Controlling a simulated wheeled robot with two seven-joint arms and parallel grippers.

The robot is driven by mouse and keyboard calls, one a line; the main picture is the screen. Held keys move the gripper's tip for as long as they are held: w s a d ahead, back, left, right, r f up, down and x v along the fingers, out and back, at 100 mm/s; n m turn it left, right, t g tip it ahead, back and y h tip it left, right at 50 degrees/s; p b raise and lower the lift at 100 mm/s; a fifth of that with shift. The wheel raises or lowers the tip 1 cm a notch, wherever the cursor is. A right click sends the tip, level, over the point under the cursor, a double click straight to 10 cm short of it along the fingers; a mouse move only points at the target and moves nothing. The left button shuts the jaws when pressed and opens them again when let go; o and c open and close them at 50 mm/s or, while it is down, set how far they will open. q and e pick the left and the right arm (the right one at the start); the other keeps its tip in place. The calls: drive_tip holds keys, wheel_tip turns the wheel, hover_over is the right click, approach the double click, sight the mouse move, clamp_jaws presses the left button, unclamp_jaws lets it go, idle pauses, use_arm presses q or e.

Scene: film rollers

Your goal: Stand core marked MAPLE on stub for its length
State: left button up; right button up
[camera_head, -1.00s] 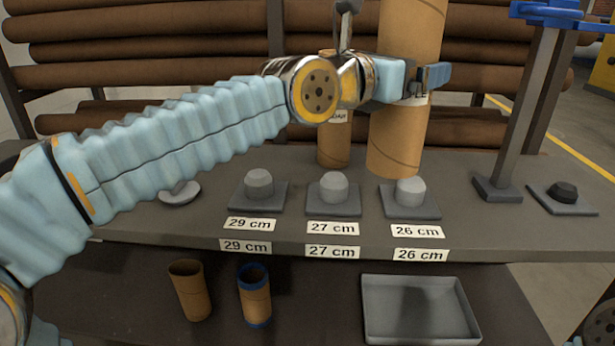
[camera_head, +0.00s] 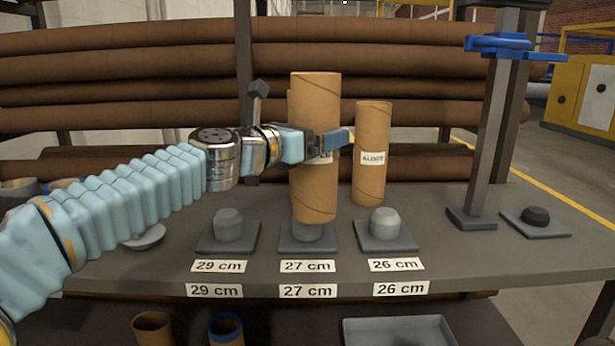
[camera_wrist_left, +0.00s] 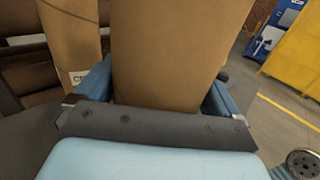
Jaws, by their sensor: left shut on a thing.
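My left gripper (camera_head: 332,142) is shut on a tall brown cardboard core (camera_head: 316,95), held upright. Its white label is mostly hidden by the gripper, so I cannot read the name. The core's lower end is over the 27 cm stub (camera_head: 308,234), whose lower part shows below it; I cannot tell the exact gap. The held core fills the middle of the left wrist view (camera_wrist_left: 180,50). The 29 cm stub (camera_head: 228,225) and the 26 cm stub (camera_head: 384,224) stand bare on either side. My right gripper is not in view.
A labelled core (camera_head: 372,130) stands behind the 26 cm stub. Another core (camera_wrist_left: 72,40), mostly hidden behind the held one, has a label starting "CE". A grey post with a blue bracket (camera_head: 498,44) rises at right. Short tubes (camera_head: 152,328) and a tray (camera_head: 398,332) lie below.

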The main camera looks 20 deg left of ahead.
use_arm(q)
drive_tip(key=shift+w+a+f+b, duration=0.15)
drive_tip(key=shift+a+f+b, duration=0.15)
drive_tip(key=shift+f+b, duration=0.5)
drive_tip(key=shift+w+a+f+b, duration=0.2)
drive_tip(key=shift+f+b, duration=0.3)
drive_tip(key=shift+f, duration=0.55)
drive_tip(key=shift+w+a+f+b, duration=0.1)
drive_tip(key=shift+a+f+b, duration=0.25)
drive_tip(key=shift+f+b, duration=0.45)
drive_tip(key=o, duration=1)
drive_tip(key=shift+f, duration=0.1)
drive_tip(key=v, duration=1.2)
drive_tip(key=shift+b, duration=0.4)
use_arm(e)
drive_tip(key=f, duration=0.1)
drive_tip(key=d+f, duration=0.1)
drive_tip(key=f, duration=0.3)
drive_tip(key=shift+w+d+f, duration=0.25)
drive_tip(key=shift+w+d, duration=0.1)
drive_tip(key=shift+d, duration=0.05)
